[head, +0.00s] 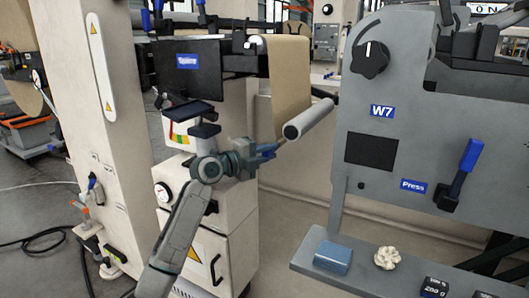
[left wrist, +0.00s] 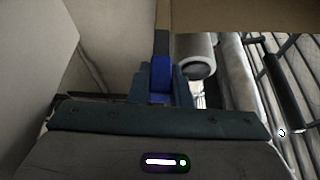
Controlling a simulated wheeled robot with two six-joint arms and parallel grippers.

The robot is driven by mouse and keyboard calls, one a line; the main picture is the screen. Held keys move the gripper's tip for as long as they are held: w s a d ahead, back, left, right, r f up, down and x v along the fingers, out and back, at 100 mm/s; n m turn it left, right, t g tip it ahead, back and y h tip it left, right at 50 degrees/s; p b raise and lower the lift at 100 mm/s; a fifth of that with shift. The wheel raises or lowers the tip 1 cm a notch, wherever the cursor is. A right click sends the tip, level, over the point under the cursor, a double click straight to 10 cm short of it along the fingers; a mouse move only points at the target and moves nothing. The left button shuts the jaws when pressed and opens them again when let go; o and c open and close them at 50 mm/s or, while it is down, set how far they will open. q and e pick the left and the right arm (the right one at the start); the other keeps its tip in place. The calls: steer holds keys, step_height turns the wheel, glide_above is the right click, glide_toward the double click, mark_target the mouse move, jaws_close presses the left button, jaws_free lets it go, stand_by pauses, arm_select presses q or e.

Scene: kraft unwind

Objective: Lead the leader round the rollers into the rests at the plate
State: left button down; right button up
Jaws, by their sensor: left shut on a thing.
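The brown kraft web (head: 287,75) hangs down from a bar at the splice station in the head view. My left gripper (head: 268,151) is just below and left of the roller's near end. It is shut on a bright blue piece, which seems to be the leader's grip (left wrist: 160,76), between its fingers in the left wrist view. The roller end (left wrist: 196,65) shows right of the fingers there, and the web (left wrist: 245,17) above. My right gripper is not in view. I cannot make out the rests.
The grey W7 machine (head: 420,130) stands at the right with a dial, a dark plate (head: 371,151) and a blue Press lever (head: 465,165). The gap between the machines is open.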

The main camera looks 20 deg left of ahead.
arm_select(q)
steer(key=shift+d+f, duration=0.4)
steer(key=shift+d, duration=0.15)
steer(key=d+p, duration=0.1)
steer(key=d, duration=0.7)
steer(key=shift+s+d, duration=0.2)
steer(key=shift+s, duration=0.2)
steer(key=shift+f, duration=0.1)
steer(key=shift+p, duration=0.35)
steer(key=d+r+p, duration=0.1)
steer(key=r+p, duration=0.1)
steer(key=r, duration=0.1)
steer(key=d+r+p, duration=0.1)
steer(key=shift+s+d+r, duration=0.1)
steer(key=shift+d+r, duration=0.05)
steer(key=shift+d, duration=0.2)
